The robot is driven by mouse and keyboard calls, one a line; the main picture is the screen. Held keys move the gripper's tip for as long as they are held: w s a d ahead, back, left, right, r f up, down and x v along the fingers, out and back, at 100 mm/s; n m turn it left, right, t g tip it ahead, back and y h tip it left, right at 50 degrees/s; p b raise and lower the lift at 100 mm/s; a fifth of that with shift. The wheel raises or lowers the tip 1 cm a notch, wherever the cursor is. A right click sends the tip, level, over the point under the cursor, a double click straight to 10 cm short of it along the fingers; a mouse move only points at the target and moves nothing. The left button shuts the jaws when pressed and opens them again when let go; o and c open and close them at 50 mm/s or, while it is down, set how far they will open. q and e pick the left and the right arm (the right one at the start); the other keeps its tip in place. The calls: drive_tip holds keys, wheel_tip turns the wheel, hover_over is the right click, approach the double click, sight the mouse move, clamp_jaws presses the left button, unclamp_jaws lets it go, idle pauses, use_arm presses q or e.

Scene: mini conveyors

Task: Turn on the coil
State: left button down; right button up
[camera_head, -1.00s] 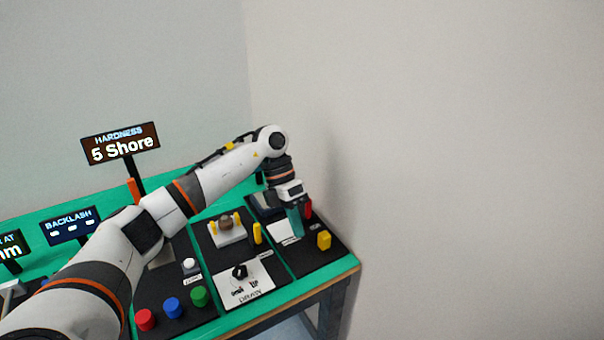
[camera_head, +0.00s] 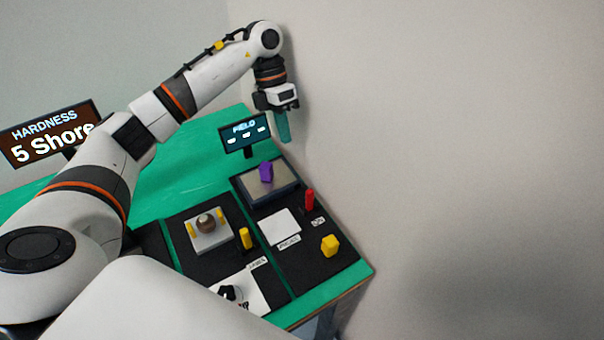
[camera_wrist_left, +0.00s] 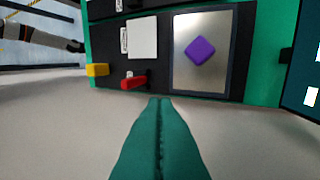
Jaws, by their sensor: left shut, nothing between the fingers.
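No part I can read is marked coil. The panel at the table's right end has a red lever (camera_head: 309,200), upright beside a small label, also in the left wrist view (camera_wrist_left: 134,81). A purple block (camera_head: 266,172) sits on a metal plate (camera_head: 282,185); both show in the wrist view, the block (camera_wrist_left: 200,50) on the plate (camera_wrist_left: 208,80). Behind it stands a FIELD display (camera_head: 245,136) showing dashes. My left gripper (camera_head: 284,138) is shut and empty, raised behind the panel near the wall, apart from the lever. Its teal fingers (camera_wrist_left: 160,103) are pressed together. My right gripper is out of view.
A yellow block (camera_head: 330,245) and a white pad (camera_head: 279,226) are on the same panel. The neighbouring panel holds a ball in a fixture (camera_head: 207,223), a yellow peg (camera_head: 246,238) and a black knob (camera_head: 229,292). A HARDNESS display (camera_head: 50,130) stands left. The wall is close on the right.

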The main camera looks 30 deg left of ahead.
sight(309, 200)
use_arm(q)
drive_tip(key=p+x, duration=0.2)
drive_tip(key=x, duration=0.7)
drive_tip(key=shift+d+f+p, duration=0.1)
drive_tip(key=shift+f+p, duration=0.3)
drive_tip(key=s+d+p, duration=0.1)
drive_tip(key=d, duration=0.1)
drive_tip(key=shift+s+d+f+p, duration=0.1)
drive_tip(key=shift+s+d+p, duration=0.25)
drive_tip(key=shift+d+p, duration=0.05)
drive_tip(key=shift+s+d, duration=0.15)
drive_tip(key=shift+d, duration=0.1)
drive_tip(key=shift+d+f, duration=0.1)
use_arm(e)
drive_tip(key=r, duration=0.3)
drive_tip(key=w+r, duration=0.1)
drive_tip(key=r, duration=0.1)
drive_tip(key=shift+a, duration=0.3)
use_arm(q)
drive_tip(key=shift+s+d+y, duration=0.1)
drive_tip(key=shift+y, duration=0.2)
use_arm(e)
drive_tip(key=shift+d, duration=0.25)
use_arm(q)
drive_tip(key=shift+s+d+r+t+y, duration=0.2)
drive_tip(key=shift+d+t+y, duration=0.1)
drive_tip(key=shift+t+y, duration=0.1)
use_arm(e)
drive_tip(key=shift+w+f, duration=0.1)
